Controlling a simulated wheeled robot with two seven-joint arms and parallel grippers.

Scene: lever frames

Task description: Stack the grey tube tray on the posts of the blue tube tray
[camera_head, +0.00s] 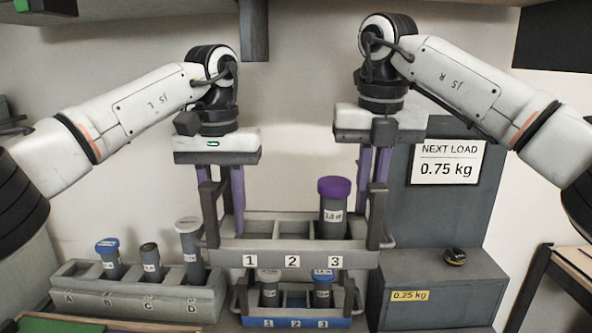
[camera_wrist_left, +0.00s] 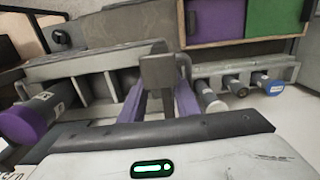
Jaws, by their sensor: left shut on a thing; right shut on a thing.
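The grey tube tray (camera_head: 265,254), marked 1, 2, 3, is held roughly level over the blue tube tray (camera_head: 295,322). A purple-capped tube (camera_head: 333,205) stands in its compartment 3; compartments 1 and 2 look empty. My left gripper (camera_head: 219,226) is shut on its left end and my right gripper (camera_head: 373,226) on its right end. The left wrist view also shows the grey tray (camera_wrist_left: 98,90). The blue tray has dark posts at its sides and holds a grey tube (camera_head: 270,290) at 1 and a blue-capped tube (camera_head: 322,288) at 3. I cannot tell whether the posts touch the grey tray.
A grey rack (camera_head: 140,303) marked A to D, with several tubes, stands close on the left. A grey block (camera_head: 440,290) labelled 0.25 kg stands close on the right, with a small dark object (camera_head: 455,256) on top. A sign (camera_head: 447,162) reads NEXT LOAD 0.75 kg.

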